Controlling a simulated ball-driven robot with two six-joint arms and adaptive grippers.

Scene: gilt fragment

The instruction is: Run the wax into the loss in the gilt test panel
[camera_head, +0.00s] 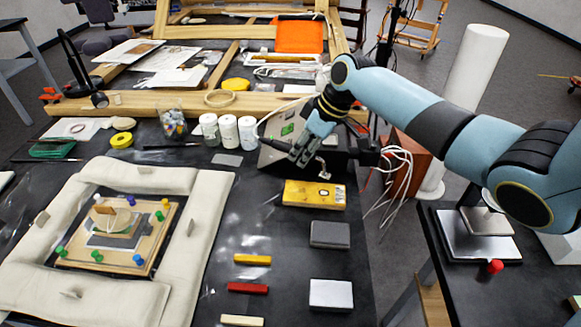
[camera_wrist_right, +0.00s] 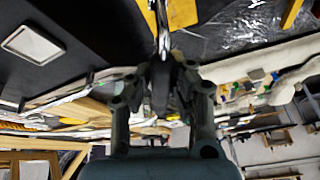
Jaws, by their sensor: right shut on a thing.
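The gilt test panel (camera_head: 300,194) lies flat on the dark table right of centre, with a small dark-edged pale patch on its right half. My right gripper (camera_head: 300,155) is above and behind it, in front of a grey box. It is shut on a slim metallic tool (camera_wrist_right: 162,32), which points away from the fingers in the right wrist view. The tool's tip is hard to make out in the head view, and I cannot tell whether it touches anything. A yellow stick (camera_head: 252,259), a red stick (camera_head: 247,288) and a cream stick (camera_head: 241,321) lie in front. My left gripper is not in view.
A grey box (camera_head: 272,156) stands behind the panel, with white cables (camera_head: 398,165) at its right. A grey block (camera_head: 330,234) and a pale block (camera_head: 331,294) lie in front. White jars (camera_head: 228,131) stand behind. Padded cushions (camera_head: 205,225) ring a pinned panel at left.

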